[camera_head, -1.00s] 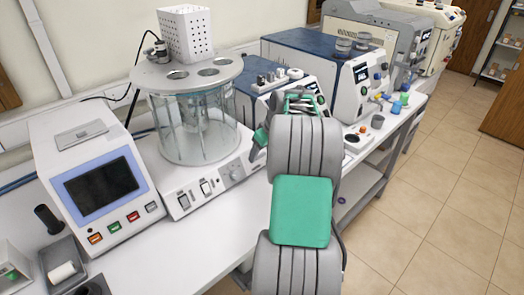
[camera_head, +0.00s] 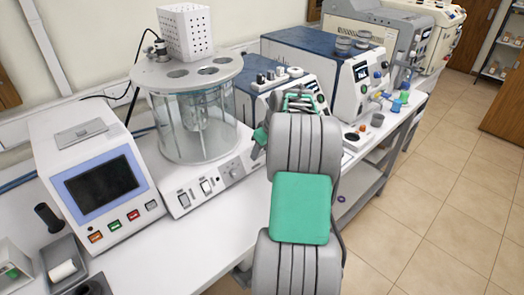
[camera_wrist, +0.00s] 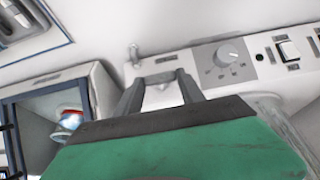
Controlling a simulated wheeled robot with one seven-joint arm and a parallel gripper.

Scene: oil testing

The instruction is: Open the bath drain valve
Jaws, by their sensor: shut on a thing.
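The glass bath (camera_head: 192,125) stands on its white control base (camera_head: 225,190), with a round lid on top. My gripper (camera_wrist: 160,78) is at the right end of this base, its two dark fingers close around a small pale fitting, apparently the drain valve (camera_wrist: 160,86). The fingers and the green gripper body hide most of it, so its handle angle cannot be told. A small metal stub (camera_wrist: 134,54) stands beside the fingers on the base. In the head view my arm covers most of the gripper.
The base carries a dial (camera_wrist: 228,53) and rocker switches (camera_wrist: 288,50) near the fingers. A white instrument with a screen (camera_head: 100,187) stands left of the bath. Blue-topped instruments (camera_head: 310,55) stand behind my arm. Open floor (camera_head: 440,200) lies to the right.

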